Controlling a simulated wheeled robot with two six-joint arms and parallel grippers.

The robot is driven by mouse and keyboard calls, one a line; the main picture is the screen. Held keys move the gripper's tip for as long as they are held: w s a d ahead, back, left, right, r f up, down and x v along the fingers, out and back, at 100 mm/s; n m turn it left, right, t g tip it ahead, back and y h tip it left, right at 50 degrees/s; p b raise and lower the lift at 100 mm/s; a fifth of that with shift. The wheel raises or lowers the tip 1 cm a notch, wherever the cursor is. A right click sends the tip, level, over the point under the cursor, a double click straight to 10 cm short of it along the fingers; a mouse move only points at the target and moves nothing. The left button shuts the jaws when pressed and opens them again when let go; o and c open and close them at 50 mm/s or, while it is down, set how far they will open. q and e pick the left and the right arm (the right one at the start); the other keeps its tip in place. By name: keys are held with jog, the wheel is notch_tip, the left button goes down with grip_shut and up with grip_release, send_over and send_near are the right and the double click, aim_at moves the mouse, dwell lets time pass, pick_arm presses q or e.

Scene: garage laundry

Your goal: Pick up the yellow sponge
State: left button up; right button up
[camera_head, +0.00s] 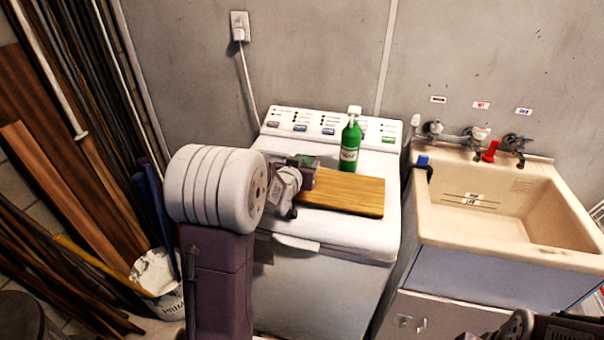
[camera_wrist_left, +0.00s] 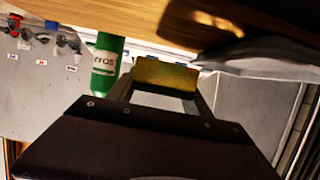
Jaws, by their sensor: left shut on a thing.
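The yellow sponge (camera_wrist_left: 165,75) is between the fingers of my left gripper in the left wrist view, which is turned upside down. In the head view my left gripper (camera_head: 305,178) is over the left end of a wooden board (camera_head: 345,194) on the white washing machine (camera_head: 325,232). It is shut on the sponge. In the head view the sponge is mostly hidden by the gripper; a greenish patch shows there. In the wrist view a gap shows between the sponge and the board (camera_wrist_left: 130,15). My right gripper's fingers are not seen.
A green bottle (camera_head: 350,142) with a white cap stands just behind the board, close to my left gripper; it also shows in the left wrist view (camera_wrist_left: 107,65). A beige sink (camera_head: 440,228) with taps is on the right. Planks (camera_head: 70,190) and a bucket (camera_head: 168,298) are on the left.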

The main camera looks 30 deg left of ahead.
pick_arm(q)
jog(key=w+d+r+p, duration=0.3)
jog(key=d+r+p, duration=0.2)
jog(key=d+r, duration=0.3)
jog(key=d, duration=0.3)
jog(key=shift+r, duration=0.35)
jog(key=shift+f, duration=0.1)
